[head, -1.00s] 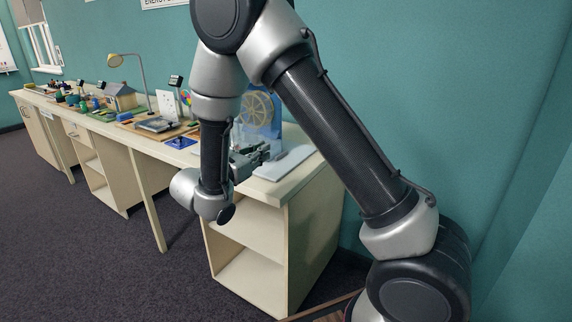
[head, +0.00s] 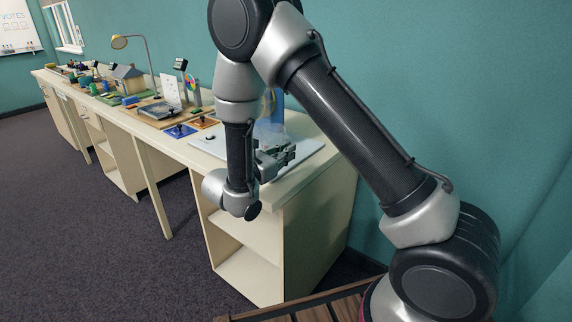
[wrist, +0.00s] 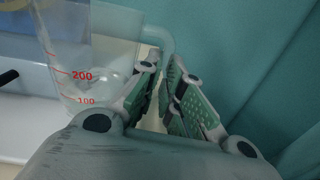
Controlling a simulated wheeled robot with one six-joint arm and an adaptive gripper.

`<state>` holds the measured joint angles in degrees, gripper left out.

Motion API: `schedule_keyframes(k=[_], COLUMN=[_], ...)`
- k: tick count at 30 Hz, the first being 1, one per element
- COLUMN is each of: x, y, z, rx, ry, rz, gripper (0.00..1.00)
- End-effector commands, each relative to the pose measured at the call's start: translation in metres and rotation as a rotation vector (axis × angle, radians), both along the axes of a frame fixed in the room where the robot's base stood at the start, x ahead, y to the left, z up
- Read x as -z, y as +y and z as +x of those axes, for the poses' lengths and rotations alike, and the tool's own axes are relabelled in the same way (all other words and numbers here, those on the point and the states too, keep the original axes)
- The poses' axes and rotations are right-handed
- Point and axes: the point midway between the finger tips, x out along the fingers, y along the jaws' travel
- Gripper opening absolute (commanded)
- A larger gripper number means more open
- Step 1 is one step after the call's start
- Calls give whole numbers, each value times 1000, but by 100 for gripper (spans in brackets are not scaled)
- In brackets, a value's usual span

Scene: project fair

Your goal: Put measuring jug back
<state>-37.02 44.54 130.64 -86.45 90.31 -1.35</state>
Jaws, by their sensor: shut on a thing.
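The measuring jug (wrist: 98,62) is clear with red marks reading 200 and 100. It fills the upper left of the wrist view, and its handle (wrist: 164,38) curves down at its right side. My gripper (wrist: 164,78) is shut on the handle, with green-padded fingers on either side; the exact contact is hard to see. In the head view my gripper (head: 283,155) is over the near end of the long table (head: 165,146). The jug is hard to make out there, mostly hidden by my arm and gripper.
A white board (head: 212,146) lies on the table around my gripper. A teal wall is close behind.

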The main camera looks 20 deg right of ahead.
Motion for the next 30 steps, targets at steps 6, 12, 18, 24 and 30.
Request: schedule_keyframes(k=[6,12,18,24,30], x=[30,39,41,41,41], y=[0,0,0,0,0], z=[0,0,0,0,0], rx=[0,0,0,0,0], ry=[3,0,1,1,1], rz=[-2,0,-1,-1,-1], gripper=[0,0,0,30,30])
